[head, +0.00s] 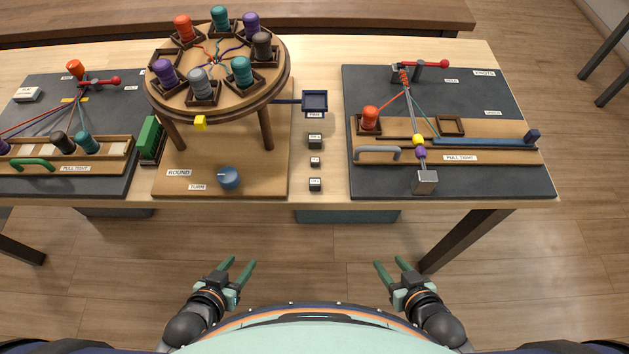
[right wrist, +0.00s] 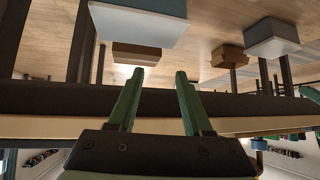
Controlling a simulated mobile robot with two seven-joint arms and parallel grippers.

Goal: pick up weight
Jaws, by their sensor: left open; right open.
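My left gripper (head: 239,264) is open and empty, low in front of the table. My right gripper (head: 384,266) is open and empty, also in front of the table; its green fingers show apart in the right wrist view (right wrist: 158,88).
The round stand (head: 282,95) holds several coloured bobbins on its top. A blue knob (head: 228,178) is on its base. The right board (head: 500,185) carries a grey block (head: 425,182) and a grey handle (head: 377,154). The left board (head: 60,192) has a green handle (head: 33,165). Bare floor lies before the table.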

